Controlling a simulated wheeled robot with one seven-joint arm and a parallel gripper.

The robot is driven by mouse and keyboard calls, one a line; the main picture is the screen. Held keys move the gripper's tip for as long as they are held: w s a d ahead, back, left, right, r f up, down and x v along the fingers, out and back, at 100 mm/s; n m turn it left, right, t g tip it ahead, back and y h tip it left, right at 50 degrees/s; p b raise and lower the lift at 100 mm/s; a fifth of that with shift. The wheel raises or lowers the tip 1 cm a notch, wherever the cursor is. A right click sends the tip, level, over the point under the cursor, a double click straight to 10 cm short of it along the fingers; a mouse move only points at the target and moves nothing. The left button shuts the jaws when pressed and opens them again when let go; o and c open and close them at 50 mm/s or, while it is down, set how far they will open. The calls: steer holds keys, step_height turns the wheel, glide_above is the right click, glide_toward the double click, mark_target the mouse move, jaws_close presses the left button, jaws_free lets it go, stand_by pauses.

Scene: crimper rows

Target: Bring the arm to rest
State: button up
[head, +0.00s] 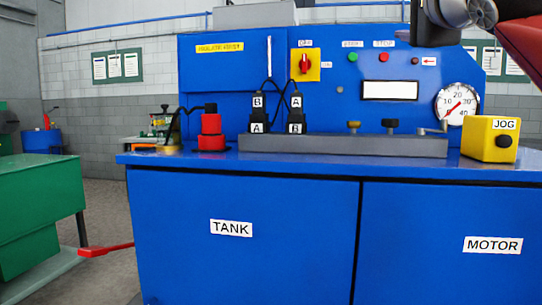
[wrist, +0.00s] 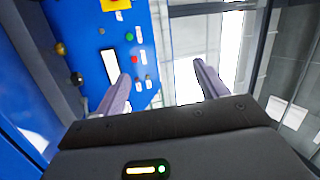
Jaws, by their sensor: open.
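My gripper (wrist: 162,88) shows in the wrist view with its two fingers apart and nothing between them. It is tilted, with the blue control panel (wrist: 100,30) to its left and a pale wall and bright windows beyond the fingers. In the head view, part of my arm shows at the top right corner, above the gauge side of the panel. The fingertips are not clearly seen there. My gripper appears clear of the bench and touches nothing that I can see.
A blue bench (head: 240,240) carries a grey manifold (head: 345,146) with black plugs marked A and B, a red fitting (head: 211,132) and a yellow JOG box (head: 490,139). A round gauge (head: 457,103) sits on the panel. A green machine (head: 35,215) stands left.

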steer(key=s+a+f+n+t+y, duration=0.1)
steer(key=s+a+f+n+y, duration=0.1)
steer(key=s+a+n+y, duration=0.3)
steer(key=s+a+f+n+t+y, duration=0.1)
steer(key=a+f+n+y, duration=0.15)
steer(key=n, duration=0.45)
steer(key=a+f+n+g+y, duration=0.1)
steer(key=a+f+n+g, duration=0.25)
steer(key=f, duration=0.55)
steer(key=a+f+n+g+y, duration=0.2)
steer(key=a+f+n+g, duration=0.15)
steer(key=f, duration=0.45)
step_height(320, 180, down, 19)
steer(key=s+d+g+h, duration=0.1)
steer(key=s+g+h, duration=0.1)
steer(key=g+h, duration=0.3)
steer(key=s+d+f+m+g+h, duration=0.1)
steer(key=s+d+f+g+h, duration=0.1)
steer(key=f, duration=0.7)
steer(key=s+d+f+m+g+h, duration=0.1)
steer(key=s+d+f+g+h, duration=0.2)
steer(key=s+d+f, duration=0.3)
step_height(320, 180, down, 4)
steer(key=shift+d+f+m+g, duration=0.1)
steer(key=shift+d+m+g, duration=0.2)
steer(key=shift+g, duration=0.1)
